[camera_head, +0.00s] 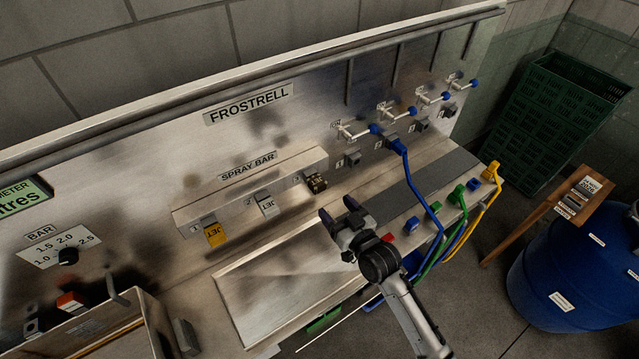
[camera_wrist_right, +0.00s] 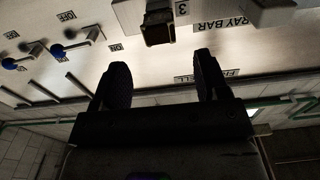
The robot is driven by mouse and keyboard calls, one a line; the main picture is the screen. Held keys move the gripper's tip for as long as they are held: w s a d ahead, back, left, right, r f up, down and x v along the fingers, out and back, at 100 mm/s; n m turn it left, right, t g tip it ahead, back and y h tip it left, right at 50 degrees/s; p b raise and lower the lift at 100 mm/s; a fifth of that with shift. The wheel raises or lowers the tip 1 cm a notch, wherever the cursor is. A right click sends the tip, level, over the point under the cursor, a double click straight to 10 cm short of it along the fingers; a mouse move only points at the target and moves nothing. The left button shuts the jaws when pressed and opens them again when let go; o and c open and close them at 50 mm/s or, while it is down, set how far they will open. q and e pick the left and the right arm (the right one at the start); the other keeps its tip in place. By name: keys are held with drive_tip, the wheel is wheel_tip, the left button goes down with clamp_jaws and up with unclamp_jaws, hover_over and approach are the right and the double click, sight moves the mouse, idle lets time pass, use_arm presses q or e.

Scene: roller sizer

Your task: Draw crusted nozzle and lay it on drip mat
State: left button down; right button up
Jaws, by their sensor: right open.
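The crusted nozzle (camera_head: 316,183), dark with brownish patches, sits in socket 3 at the right end of the spray bar (camera_head: 250,186). In the right wrist view the dark nozzle (camera_wrist_right: 158,25) shows beyond the fingertips, between their lines. My right gripper (camera_head: 340,217) is open and empty, in front of and below the nozzle, apart from it. Its two dark fingers (camera_wrist_right: 161,75) also show in the wrist view. A dark grey flat strip (camera_head: 398,207) on the bench to the right may be the drip mat; I cannot tell for sure. My left gripper is not in view.
A yellow nozzle (camera_head: 214,234) and a pale grey nozzle (camera_head: 267,204) sit in the other sockets. Blue-handled valves (camera_head: 390,110) and coloured hoses (camera_head: 428,203) are at the right. A bare metal plate (camera_head: 285,275) lies in front of the bar. A blue barrel (camera_head: 565,270) stands far right.

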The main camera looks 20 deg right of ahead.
sight(321, 190)
idle(0.4)
drive_tip(key=b+x, duration=0.3)
drive_tip(key=x, duration=0.3)
drive_tip(key=shift+w, duration=0.1)
drive_tip(key=shift+b+x, duration=0.4)
drive_tip(key=shift+x, duration=0.75)
drive_tip(key=shift+w, duration=0.2)
drive_tip(key=shift+p, duration=0.4)
idle(0.3)
